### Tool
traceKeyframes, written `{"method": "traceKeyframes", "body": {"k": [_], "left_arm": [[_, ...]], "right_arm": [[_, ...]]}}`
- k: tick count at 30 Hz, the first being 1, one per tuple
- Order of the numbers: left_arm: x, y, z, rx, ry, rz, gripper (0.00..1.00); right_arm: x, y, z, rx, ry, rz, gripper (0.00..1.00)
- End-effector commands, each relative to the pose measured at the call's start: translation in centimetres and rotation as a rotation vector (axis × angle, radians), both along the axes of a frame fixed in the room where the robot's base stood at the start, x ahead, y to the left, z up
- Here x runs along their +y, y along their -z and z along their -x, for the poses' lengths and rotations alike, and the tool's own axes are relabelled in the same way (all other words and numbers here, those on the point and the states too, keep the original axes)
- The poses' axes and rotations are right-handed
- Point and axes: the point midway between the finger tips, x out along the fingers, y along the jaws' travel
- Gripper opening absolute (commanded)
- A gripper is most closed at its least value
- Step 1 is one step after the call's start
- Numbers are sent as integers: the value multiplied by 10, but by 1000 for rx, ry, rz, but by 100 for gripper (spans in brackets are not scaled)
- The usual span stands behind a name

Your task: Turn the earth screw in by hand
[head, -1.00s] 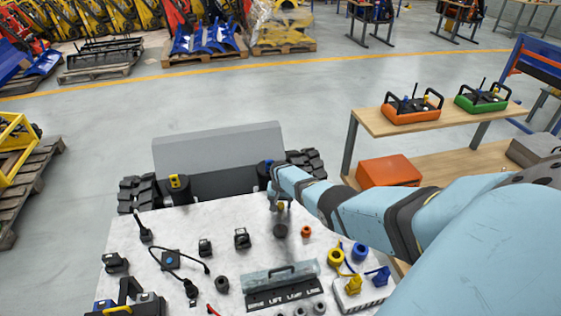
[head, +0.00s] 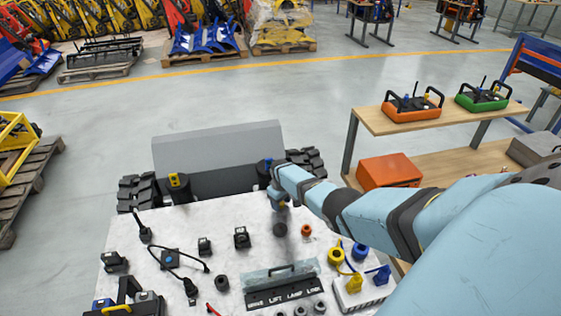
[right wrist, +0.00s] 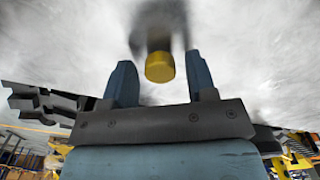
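My right gripper (head: 279,203) reaches over the far right part of the pale work surface (head: 225,222). In the right wrist view its two blue-grey fingers (right wrist: 160,76) are apart. A short yellow, brass-like cylinder (right wrist: 160,68) shows between the fingertips, with a gap on each side. It sits at the end of a dark, blurred body (right wrist: 158,25); I take it for the earth screw. In the head view the gripper covers the yellow part, and a dark round foot (head: 280,230) shows just below. My left gripper is not in view.
An orange ring-like part (head: 306,230) stands close to the right. A clear-covered black panel (head: 282,280), yellow and blue fittings, a cable and several black parts occupy the nearer surface. A grey tracked carrier (head: 218,143) stands behind the surface's far edge.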

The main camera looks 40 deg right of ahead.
Motion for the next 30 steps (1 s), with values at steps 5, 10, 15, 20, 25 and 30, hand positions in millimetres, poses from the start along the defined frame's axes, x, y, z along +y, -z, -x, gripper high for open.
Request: {"method": "traceKeyframes", "body": {"k": [5,10,15,20,25,30], "left_arm": [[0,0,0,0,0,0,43],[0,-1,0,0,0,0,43],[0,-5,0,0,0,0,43],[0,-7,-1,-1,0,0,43],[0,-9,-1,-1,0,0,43],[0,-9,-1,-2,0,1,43]], "right_arm": [[0,0,0,0,1,0,14],[0,-1,0,0,37,0,14],[0,-1,0,0,277,-2,14],[0,-1,0,0,534,-1,14],[0,-1,0,-1,771,-1,14],[0,0,0,0,854,1,14]]}}
